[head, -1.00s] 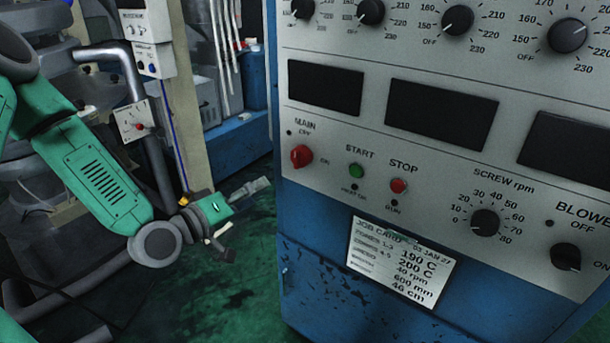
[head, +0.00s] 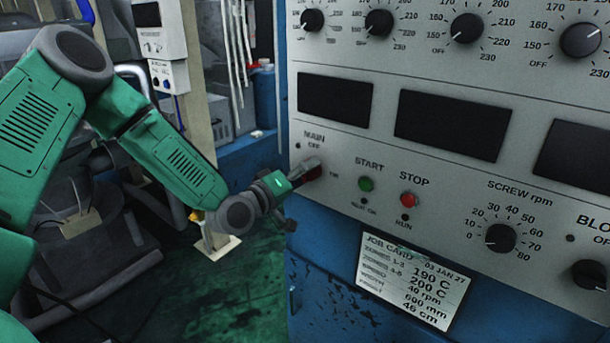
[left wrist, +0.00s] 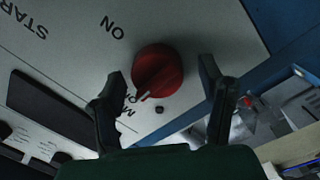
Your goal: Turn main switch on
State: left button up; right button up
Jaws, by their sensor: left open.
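The main switch is a red round knob (left wrist: 158,72) on a light grey panel. In the left wrist view it lies just beyond and between my open left fingers (left wrist: 160,95), and its white pointer mark is toward the MAIN and OFF lettering, away from ON. In the head view my left gripper (head: 305,172) is at the panel under the MAIN label and mostly hides the knob. I cannot tell whether the fingers touch it. My right gripper is in neither view.
The control panel (head: 340,140) sits on a blue cabinet (head: 330,260). The green start button (head: 366,184) and red stop button (head: 408,200) are close to the right of my left gripper. A job card (head: 412,280) hangs below. Green floor (head: 230,300) is open to the left.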

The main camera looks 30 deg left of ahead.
pick_arm(q)
jog(key=shift+w+d+r, duration=0.1)
jog(key=shift+w+d, duration=0.2)
jog(key=shift+a, duration=0.35)
jog(key=c, duration=1.2)
jog(key=shift+o, duration=0.2)
jog(key=shift+d, duration=0.1)
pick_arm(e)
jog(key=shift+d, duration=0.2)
pick_arm(q)
jog(key=m+p, duration=0.1)
jog(key=m, duration=0.3)
jog(key=shift+s, duration=0.1)
jog(key=m+p, duration=0.1)
jog(key=m, duration=0.3)
jog(key=shift+g, duration=0.4)
jog(key=m, duration=0.2)
jog(key=m+y, duration=0.1)
jog(key=m, duration=0.1)
jog(key=shift+f+m, duration=0.2)
jog(key=shift+m, duration=0.1)
jog(key=shift+m+y, duration=0.3)
jog(key=shift+m, duration=1.9)
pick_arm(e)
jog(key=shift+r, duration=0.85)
